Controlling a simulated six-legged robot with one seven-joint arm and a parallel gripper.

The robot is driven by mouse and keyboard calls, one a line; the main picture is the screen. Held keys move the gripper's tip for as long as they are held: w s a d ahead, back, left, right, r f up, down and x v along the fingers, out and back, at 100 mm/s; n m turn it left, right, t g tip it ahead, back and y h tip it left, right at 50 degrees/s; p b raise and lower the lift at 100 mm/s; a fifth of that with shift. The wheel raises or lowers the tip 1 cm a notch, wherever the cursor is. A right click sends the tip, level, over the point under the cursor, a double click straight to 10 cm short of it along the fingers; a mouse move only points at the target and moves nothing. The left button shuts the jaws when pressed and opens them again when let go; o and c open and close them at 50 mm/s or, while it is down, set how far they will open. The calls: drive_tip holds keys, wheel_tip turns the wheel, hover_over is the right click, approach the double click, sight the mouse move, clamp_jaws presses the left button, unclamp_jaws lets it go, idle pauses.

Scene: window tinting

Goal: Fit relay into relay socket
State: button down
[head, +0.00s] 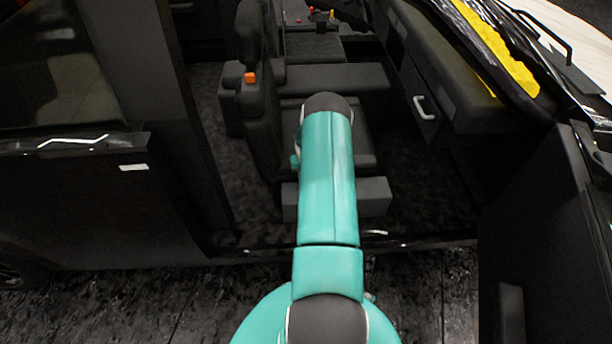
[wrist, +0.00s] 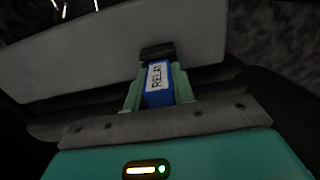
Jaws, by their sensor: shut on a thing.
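The relay (wrist: 158,83) is a blue block with a white label reading RELAY. In the wrist view it sits between the two green fingers of my gripper (wrist: 158,92), which is shut on it. A dark block (wrist: 157,51), which looks like the relay socket, lies just beyond the relay's far end against a grey panel (wrist: 110,60). I cannot tell whether the relay touches it or is inside it. In the head view my arm hides the gripper, relay and socket.
My arm reaches through a car's open doorway. A seat (head: 258,110) with an orange button stands left of it. A grey box (head: 374,196) lies low behind the arm. The dashboard side with a pale handle (head: 425,107) is at right. Dark floor (head: 430,195) is clear at right.

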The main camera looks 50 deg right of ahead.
drive_tip(key=shift+f, duration=0.3)
drive_tip(key=c, duration=1.1)
unclamp_jaws()
wheel_tip(320, 180, up, 14)
drive_tip(key=shift+f, duration=0.15)
